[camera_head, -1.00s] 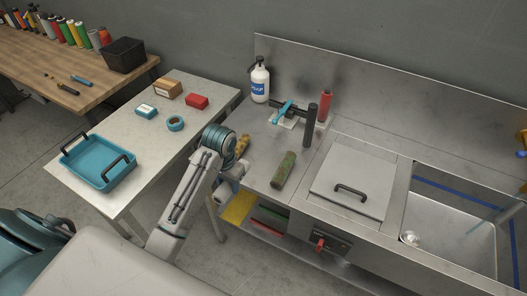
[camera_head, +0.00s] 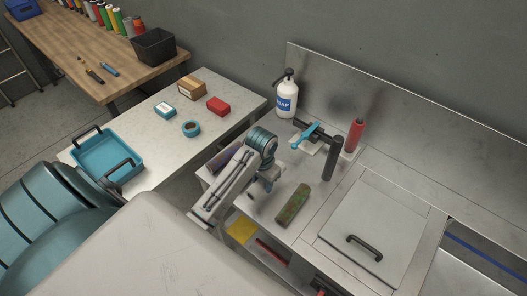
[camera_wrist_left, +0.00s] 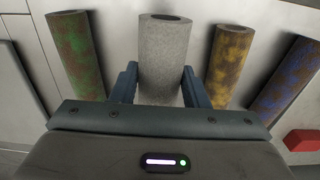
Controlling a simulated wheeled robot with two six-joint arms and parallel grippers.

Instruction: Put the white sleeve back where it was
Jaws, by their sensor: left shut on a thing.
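The white sleeve (camera_wrist_left: 165,60), a pale grey speckled tube with a dark hollow end, is between the two fingers of my left gripper (camera_wrist_left: 160,88) in the left wrist view. The gripper is shut on it. A green-brown sleeve (camera_wrist_left: 76,52) lies to its left, a yellow-brown one (camera_wrist_left: 231,65) to its right, and a blue-brown one (camera_wrist_left: 287,80) further right. In the head view my left gripper (camera_head: 264,184) is over the steel counter, left of the green-brown sleeve (camera_head: 292,206); the white sleeve is hidden there. My right gripper is not in view.
A dark upright post (camera_head: 329,157), a red bottle (camera_head: 355,135) and a soap bottle (camera_head: 286,98) stand at the counter's back. A lidded panel (camera_head: 378,215) is to the right. The side table (camera_head: 150,140) holds a blue tray (camera_head: 110,158) and small boxes.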

